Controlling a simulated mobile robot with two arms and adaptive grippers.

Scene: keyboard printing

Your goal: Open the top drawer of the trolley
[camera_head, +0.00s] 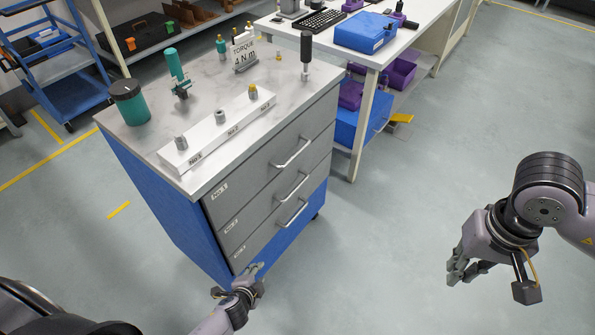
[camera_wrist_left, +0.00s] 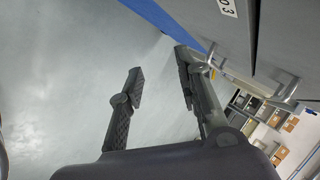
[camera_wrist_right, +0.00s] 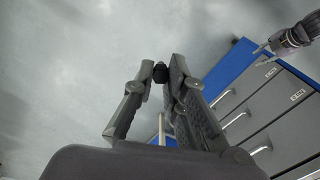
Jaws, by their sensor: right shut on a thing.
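The trolley (camera_head: 160,215) has a blue body, a pale top and three grey drawers, all shut. The top drawer (camera_head: 255,165) has a silver bar handle (camera_head: 292,153) and a small label at its left end. My left gripper (camera_head: 248,284) is low by the trolley's bottom front corner. In the left wrist view my left gripper (camera_wrist_left: 160,78) is open and empty, with a drawer handle (camera_wrist_left: 284,92) to its right. My right gripper (camera_head: 462,270) is well right of the trolley. In the right wrist view it is shut on a small dark thing (camera_wrist_right: 160,73), mostly hidden.
On the trolley top stand a white numbered block (camera_head: 215,130), a green jar (camera_head: 130,103), a torque sign (camera_head: 243,55) and several tools. A workbench (camera_head: 400,45) stands behind right; a blue cart (camera_head: 65,95) behind left. Floor before the drawers is clear.

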